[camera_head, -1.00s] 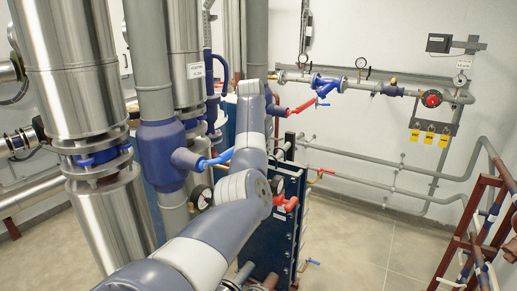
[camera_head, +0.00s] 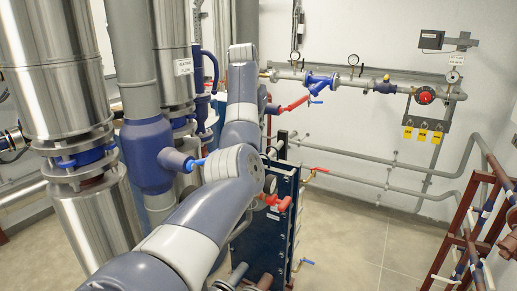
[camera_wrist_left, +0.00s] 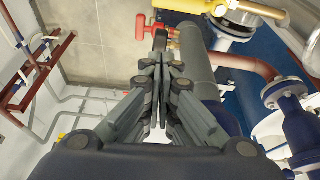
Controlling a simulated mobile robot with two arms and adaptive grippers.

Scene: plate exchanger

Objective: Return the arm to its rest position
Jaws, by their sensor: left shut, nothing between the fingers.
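My left arm (camera_head: 190,230) rises from the bottom of the head view to an elbow joint in the middle, and its forearm (camera_head: 242,100) points up and away. Its gripper is hidden behind the arm in the head view. In the left wrist view my left gripper (camera_wrist_left: 162,62) is shut, with its fingertips together and nothing between them. A grey pipe (camera_wrist_left: 196,62) and a red handle (camera_wrist_left: 141,27) lie beyond the fingertips; I cannot tell how far. My right gripper is in neither view.
The dark blue plate exchanger (camera_head: 268,235) stands just right of my arm. A blue valve body (camera_head: 149,155) and steel columns (camera_head: 55,70) stand close on the left. A red-brown frame (camera_head: 470,235) is at right. Floor (camera_head: 345,235) between exchanger and frame is clear.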

